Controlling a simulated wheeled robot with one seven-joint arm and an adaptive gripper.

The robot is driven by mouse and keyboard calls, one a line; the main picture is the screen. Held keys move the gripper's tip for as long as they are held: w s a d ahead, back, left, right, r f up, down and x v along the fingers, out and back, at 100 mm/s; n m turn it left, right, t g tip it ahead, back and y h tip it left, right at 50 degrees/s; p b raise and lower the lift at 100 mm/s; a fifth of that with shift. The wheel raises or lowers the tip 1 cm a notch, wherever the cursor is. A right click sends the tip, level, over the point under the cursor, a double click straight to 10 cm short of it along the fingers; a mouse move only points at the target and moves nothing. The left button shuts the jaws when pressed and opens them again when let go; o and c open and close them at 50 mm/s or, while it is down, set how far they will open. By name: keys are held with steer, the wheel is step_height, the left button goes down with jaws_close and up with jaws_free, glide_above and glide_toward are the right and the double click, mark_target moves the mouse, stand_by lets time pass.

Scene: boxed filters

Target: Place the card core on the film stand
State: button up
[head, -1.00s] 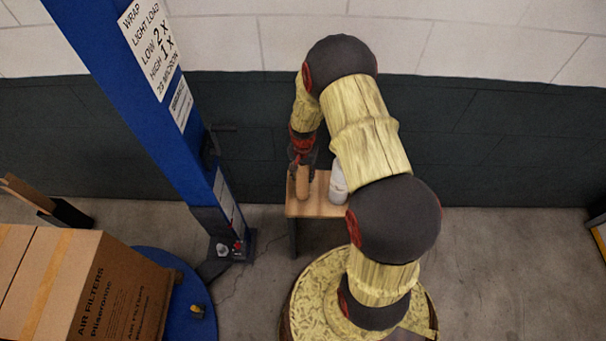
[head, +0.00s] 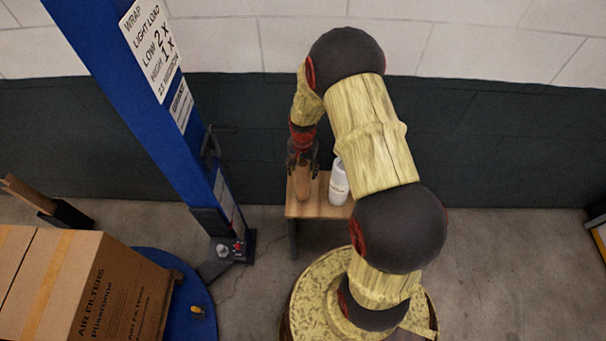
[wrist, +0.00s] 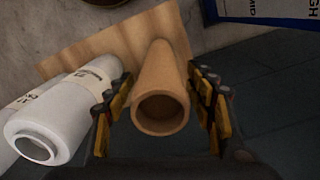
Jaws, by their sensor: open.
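The card core (head: 303,182), a brown hollow tube, stands upright on the left part of a small wooden-topped stand (head: 318,210). In the wrist view the card core (wrist: 160,100) shows its open end towards the camera, between my fingers. My gripper (head: 302,160) is over the core's upper end. In the wrist view my gripper (wrist: 162,108) is open, one finger on each side of the core, with a visible gap at the right finger and a smaller one at the left.
A white film roll (head: 338,182) stands close on the right of the core; it also shows in the wrist view (wrist: 62,115). A blue wrapper mast (head: 165,120) rises on the left. A carton (head: 75,285) sits at lower left. The wall is behind the stand.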

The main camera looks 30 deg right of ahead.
mark_target(303, 162)
step_height(303, 162, up, 8)
steer(key=shift+r, duration=0.15)
steer(key=s+a+r+n+t, duration=0.15)
steer(key=a+r, duration=0.25)
steer(key=r, duration=0.7)
steer(key=s+a+r+n+t, duration=0.1)
steer(key=s+a+r+n, duration=0.2)
steer(key=r, duration=0.8)
steer(key=s+a+r+n+t, duration=0.1)
steer(key=s+a+r+n, duration=0.2)
steer(key=s+r, duration=0.3)
steer(key=s+a+r+n+t, duration=0.2)
steer(key=s+a+r, duration=0.3)
steer(key=s, duration=0.5)
steer(key=shift+r+n, duration=0.45)
steer(key=shift+f, duration=0.15)
